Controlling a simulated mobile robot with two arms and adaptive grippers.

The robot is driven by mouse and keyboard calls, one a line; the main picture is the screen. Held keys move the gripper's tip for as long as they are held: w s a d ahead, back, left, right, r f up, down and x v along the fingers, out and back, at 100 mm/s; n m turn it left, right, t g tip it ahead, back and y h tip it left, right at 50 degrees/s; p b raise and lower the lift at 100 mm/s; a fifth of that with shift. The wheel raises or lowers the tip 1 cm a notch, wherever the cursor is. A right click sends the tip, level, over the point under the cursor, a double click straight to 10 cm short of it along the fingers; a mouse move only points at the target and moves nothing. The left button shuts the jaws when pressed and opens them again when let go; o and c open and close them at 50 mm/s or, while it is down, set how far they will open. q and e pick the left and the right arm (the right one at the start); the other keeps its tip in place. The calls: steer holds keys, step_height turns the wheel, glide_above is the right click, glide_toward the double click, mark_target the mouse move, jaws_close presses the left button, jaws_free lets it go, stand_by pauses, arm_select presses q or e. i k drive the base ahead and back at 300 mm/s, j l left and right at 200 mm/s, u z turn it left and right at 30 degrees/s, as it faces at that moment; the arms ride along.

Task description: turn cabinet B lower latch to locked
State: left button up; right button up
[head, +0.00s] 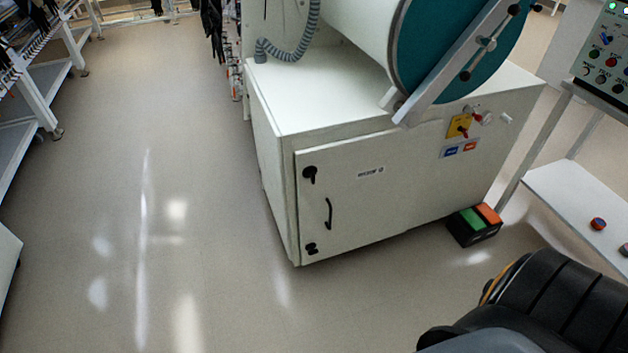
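A white cabinet (375,190) stands in the middle of the head view under a large cylindrical chamber. Its front door carries a small label (371,172) that is too blurred to read with certainty. Along the left side of the door are a black upper latch (310,174), a black curved handle (328,213) and a black lower latch (311,249) near the bottom corner. The lower latch is small, and I cannot tell its exact turn. The door looks closed. Neither of my grippers shows in this view.
A green and orange foot pedal (474,224) sits on the floor at the cabinet's right. A white stand (580,200) with a control panel (606,62) is at the right. A rack (35,95) is at far left. The floor (190,240) left of the cabinet is clear.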

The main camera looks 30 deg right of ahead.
mark_target(310, 247)
steer(key=l+z, duration=0.1)
steer(key=z, duration=0.4)
steer(key=l+z, duration=0.15)
steer(key=z, duration=0.3)
